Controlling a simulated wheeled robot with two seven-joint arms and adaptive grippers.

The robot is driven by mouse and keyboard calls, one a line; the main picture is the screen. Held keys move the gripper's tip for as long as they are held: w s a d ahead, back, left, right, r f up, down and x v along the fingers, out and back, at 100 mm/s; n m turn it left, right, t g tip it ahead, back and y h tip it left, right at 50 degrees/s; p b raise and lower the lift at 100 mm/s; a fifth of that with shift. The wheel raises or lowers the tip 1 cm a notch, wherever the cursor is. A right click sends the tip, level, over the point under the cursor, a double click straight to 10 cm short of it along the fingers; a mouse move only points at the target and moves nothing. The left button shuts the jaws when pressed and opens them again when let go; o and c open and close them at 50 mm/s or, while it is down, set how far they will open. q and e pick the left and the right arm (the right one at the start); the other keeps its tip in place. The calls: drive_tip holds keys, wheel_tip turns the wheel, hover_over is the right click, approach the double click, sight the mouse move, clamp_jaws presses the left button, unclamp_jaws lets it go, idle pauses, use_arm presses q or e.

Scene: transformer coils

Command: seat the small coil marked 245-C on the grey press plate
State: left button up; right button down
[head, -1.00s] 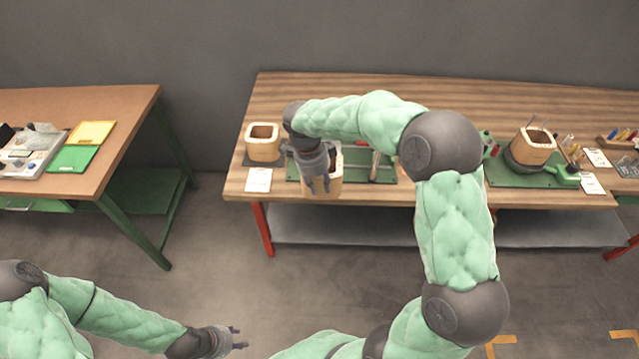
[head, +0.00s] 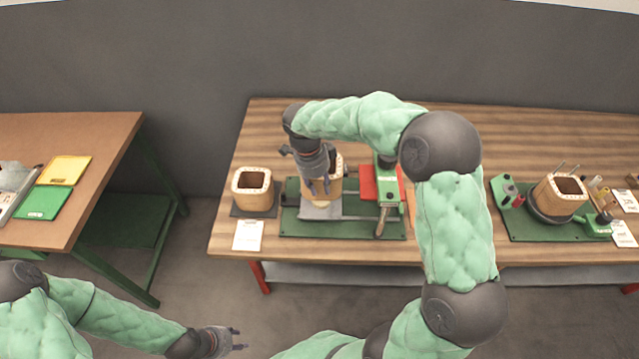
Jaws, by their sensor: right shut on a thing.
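My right gripper (head: 318,187) is shut on a small tan coil (head: 336,168), gripping its near wall from above. The gripper hides part of the coil, and its marking cannot be read. The grey press plate (head: 320,211) lies on a green base at the workbench's left part. The held coil appears over the plate's rear part; whether they touch cannot be told. My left gripper (head: 236,340) is open and empty, low in the view, away from the workbench.
Another tan coil (head: 252,190) stands on a dark pad left of the press, with a white card (head: 248,235) before it. Beside the plate is a green press part with a lever (head: 386,195). A coil (head: 558,195) stands on the right fixture.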

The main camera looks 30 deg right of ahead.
sight(319, 200)
drive_tip(key=shift+f+b, duration=1.45)
drive_tip(key=shift+f, duration=1.2)
drive_tip(key=shift+f+b, duration=0.15)
drive_tip(key=shift+b, duration=0.25)
drive_tip(key=shift+w+f+b, duration=0.1)
drive_tip(key=shift+f+b, duration=0.9)
drive_tip(key=shift+f, duration=0.05)
drive_tip(key=c, duration=0.9)
unclamp_jaws()
drive_tip(key=shift+f, duration=0.1)
